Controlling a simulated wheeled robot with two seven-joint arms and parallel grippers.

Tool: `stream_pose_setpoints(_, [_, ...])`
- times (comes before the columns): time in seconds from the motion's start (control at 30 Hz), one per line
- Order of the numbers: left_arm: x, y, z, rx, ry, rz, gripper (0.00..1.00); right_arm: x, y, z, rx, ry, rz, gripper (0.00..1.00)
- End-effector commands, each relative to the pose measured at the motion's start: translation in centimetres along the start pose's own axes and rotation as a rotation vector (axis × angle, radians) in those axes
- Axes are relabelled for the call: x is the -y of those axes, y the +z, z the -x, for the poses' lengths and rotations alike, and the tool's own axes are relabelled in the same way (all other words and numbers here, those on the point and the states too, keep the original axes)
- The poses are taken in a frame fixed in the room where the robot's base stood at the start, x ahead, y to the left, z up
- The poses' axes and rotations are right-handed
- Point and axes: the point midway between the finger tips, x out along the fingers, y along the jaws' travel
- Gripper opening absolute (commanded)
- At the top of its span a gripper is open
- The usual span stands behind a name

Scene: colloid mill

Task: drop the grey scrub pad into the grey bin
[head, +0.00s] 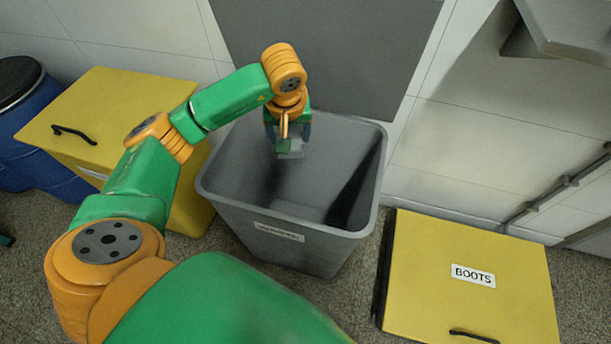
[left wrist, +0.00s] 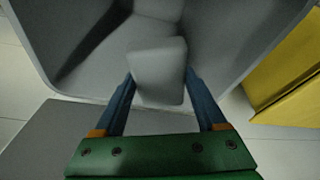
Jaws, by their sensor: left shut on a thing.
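The grey bin (head: 282,238) stands open in the middle of the head view, with a white label on its front. My left gripper (head: 290,145) is over the bin's opening, towards its back. It is shut on the grey scrub pad (left wrist: 159,72), which shows as a pale grey block between the two blue fingers in the left wrist view. In the head view the pad (head: 291,154) is partly hidden by the gripper. The bin's walls (left wrist: 225,40) surround the pad in the left wrist view. My right gripper is not in view.
A yellow box (head: 110,105) with a black handle stands left of the bin, beside a blue drum (head: 50,150). A yellow box labelled BOOTS (head: 480,250) stands to the right. A grey panel (head: 340,50) and white wall are behind the bin.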

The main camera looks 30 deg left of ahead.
Motion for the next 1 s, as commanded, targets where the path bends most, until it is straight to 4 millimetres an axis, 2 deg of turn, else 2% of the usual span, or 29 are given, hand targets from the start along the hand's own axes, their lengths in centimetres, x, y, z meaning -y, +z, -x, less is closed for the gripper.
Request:
stream_pose_setpoints(0.07, [0.3, 0.0, -0.8, 0.001, -0.004, 0.009, 0.21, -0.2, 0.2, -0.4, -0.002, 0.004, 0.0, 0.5])
stream_pose_setpoints(0.2, [0.3, 0.8, -3.4, 0.002, -0.003, 0.009, 0.21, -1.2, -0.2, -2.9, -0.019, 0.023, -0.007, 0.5])
stream_pose_setpoints(0.33, [0.3, 1.4, -5.1, 0.001, -0.001, 0.01, 0.21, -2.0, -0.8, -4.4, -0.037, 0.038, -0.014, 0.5])
stream_pose_setpoints(0.53, [0.2, 1.7, -6.0, -0.001, -0.001, 0.008, 0.21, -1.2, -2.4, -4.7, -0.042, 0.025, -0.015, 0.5])
stream_pose_setpoints(0.77, [0.3, 1.6, -5.9, -0.001, -0.001, 0.008, 0.21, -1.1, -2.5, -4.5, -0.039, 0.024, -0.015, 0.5])
stream_pose_setpoints(0.8, [0.3, 1.6, -5.9, -0.001, -0.001, 0.008, 0.76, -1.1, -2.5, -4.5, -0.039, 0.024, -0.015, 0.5])
stream_pose_setpoints(0.9, [0.3, 1.6, -5.9, 0.0, -0.001, 0.008, 1.0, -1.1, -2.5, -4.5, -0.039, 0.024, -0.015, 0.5])
stream_pose_setpoints(1.0, [0.2, 1.6, -5.9, 0.0, -0.001, 0.008, 1.0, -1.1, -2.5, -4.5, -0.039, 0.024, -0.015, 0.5])
